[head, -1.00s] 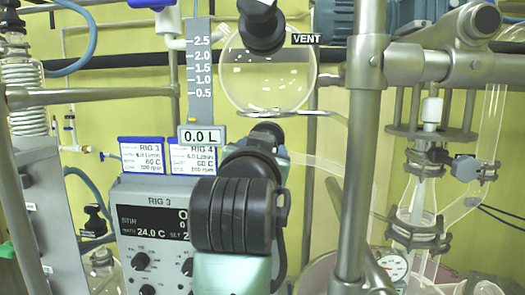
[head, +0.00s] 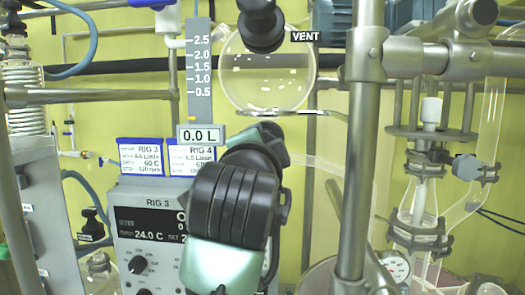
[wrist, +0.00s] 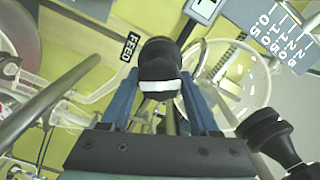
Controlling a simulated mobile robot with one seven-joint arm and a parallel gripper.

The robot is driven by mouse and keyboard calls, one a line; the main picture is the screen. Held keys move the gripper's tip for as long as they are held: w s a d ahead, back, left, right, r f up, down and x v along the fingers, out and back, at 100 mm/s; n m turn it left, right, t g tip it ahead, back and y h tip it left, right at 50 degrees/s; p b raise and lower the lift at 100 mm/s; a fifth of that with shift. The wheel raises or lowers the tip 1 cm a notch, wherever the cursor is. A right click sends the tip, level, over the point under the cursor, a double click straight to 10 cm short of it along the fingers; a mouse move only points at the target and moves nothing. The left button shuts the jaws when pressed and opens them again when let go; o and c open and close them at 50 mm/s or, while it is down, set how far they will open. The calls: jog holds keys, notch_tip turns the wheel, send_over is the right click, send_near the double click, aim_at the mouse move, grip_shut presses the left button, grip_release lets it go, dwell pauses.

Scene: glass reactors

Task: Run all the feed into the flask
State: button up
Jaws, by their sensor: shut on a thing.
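The feed valve's black knob with a white stripe (wrist: 160,80) sits between the blue fingers of my gripper (wrist: 165,105) in the wrist view, beside the FEED label (wrist: 129,47). My gripper is shut on this knob. In the head view my own arm hides the knob and fingers. The clear round glass feed vessel (head: 265,80) above shows no visible liquid. The level gauge (head: 199,75) beside it reads 0.0 L. I cannot make out the receiving flask clearly.
A black vent knob (head: 261,25) tops the feed vessel by the VENT label (head: 304,36); a similar black knob (wrist: 268,135) is at right in the wrist view. The RIG 3 control box (head: 150,235) stands behind my arm. A metal post (head: 358,150) rises close on the right.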

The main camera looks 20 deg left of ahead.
jog(key=m+b, duration=0.1)
jog(key=m, duration=0.5)
jog(key=shift+f+m, duration=0.1)
jog(key=shift+m, duration=0.2)
jog(key=m+b, duration=0.1)
jog(key=m, duration=0.4)
jog(key=m+b, duration=0.1)
jog(key=m, duration=0.5)
jog(key=shift+a+m, duration=0.1)
jog(key=shift+m, duration=0.3)
jog(key=m, duration=0.5)
jog(key=o, duration=1.4)
